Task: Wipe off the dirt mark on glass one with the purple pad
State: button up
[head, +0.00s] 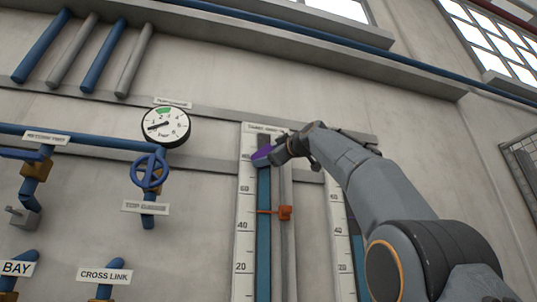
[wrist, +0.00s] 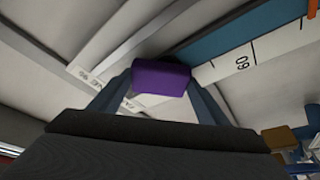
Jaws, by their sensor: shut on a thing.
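The purple pad (wrist: 161,78) is between the fingers of my gripper (wrist: 160,85) in the wrist view, and the gripper is shut on it. In the head view the purple pad (head: 262,153) is at the upper part of a tall sight glass (head: 264,226) with a blue column and a white scale. Whether the pad touches the glass I cannot tell. My gripper (head: 268,154) comes in from the right there. No dirt mark shows; the pad and gripper cover part of the glass top. The sign above the glass is too small to read fully.
An orange pointer (head: 285,212) sits on the glass's right side. A second scale (head: 341,230) stands to the right, partly behind my arm. A round dial gauge (head: 166,126), a blue valve wheel (head: 149,170) and blue pipes are on the wall to the left.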

jog(key=shift+r+p, duration=4.7)
jog(key=shift+p, duration=1.15)
jog(key=shift+s+f+b, duration=0.15)
jog(key=shift+b, duration=0.25)
jog(key=shift+s+d+b, duration=0.3)
jog(key=shift+s+b, duration=0.45)
jog(key=shift+s, duration=0.15)
jog(key=shift+s+d+b, duration=0.25)
jog(key=shift+s+b, duration=0.5)
jog(key=shift+s, duration=0.15)
jog(key=shift+s+d+b, duration=0.3)
jog(key=shift+s+b, duration=0.45)
jog(key=shift+s, duration=0.15)
jog(key=shift+s, duration=0.1)
